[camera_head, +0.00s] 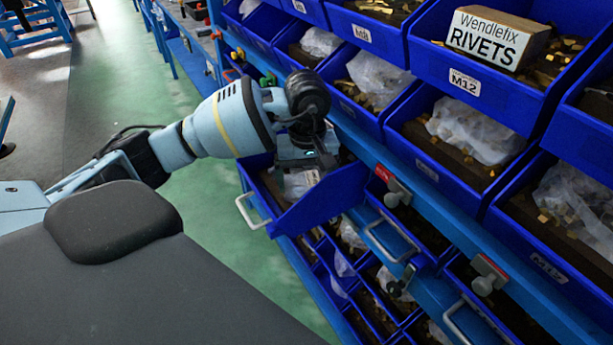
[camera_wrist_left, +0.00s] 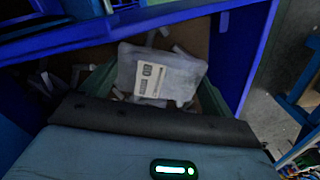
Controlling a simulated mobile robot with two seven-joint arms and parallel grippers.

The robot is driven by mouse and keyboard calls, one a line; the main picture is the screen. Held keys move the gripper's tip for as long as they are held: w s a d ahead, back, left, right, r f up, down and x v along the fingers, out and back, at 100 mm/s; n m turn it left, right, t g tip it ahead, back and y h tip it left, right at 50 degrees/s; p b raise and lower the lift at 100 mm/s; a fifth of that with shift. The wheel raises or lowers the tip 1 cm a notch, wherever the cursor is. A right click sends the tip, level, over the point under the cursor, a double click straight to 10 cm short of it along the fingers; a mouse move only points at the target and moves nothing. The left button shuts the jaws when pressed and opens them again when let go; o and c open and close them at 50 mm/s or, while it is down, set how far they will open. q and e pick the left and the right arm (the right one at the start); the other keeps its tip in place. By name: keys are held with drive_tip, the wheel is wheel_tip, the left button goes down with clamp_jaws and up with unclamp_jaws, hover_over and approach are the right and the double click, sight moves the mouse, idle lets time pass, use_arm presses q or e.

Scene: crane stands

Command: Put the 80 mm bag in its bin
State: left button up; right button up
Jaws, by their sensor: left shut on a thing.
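The 80 mm bag (camera_wrist_left: 160,72) is a clear, pale bag with a white label whose large number appears upside down and looks like 80. It lies at an open blue bin (camera_wrist_left: 247,60) holding loose small parts. In the head view the same bag (camera_head: 298,183) shows pale below my left gripper (camera_head: 310,163), within the walls of the pulled-out blue bin (camera_head: 322,203). My left gripper is shut on the bag, pointing down; its fingertips are mostly hidden. I cannot tell whether the bag touches the bin's contents. My right gripper is not in view.
A blue rack with rows of bins, several holding bagged parts, fills the right side. A RIVETS box (camera_head: 497,38) sits in an upper bin. Metal handles (camera_head: 392,240) stick out below. Green floor (camera_head: 205,215) is open to the left of the rack.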

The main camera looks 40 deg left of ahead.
sight(307, 179)
use_arm(q)
drive_tip(key=shift+f, duration=0.1)
drive_tip(key=shift+f, duration=0.1)
drive_tip(key=o, duration=0.9)
wheel_tip(307, 179, up, 12)
drive_tip(key=shift+r, duration=0.25)
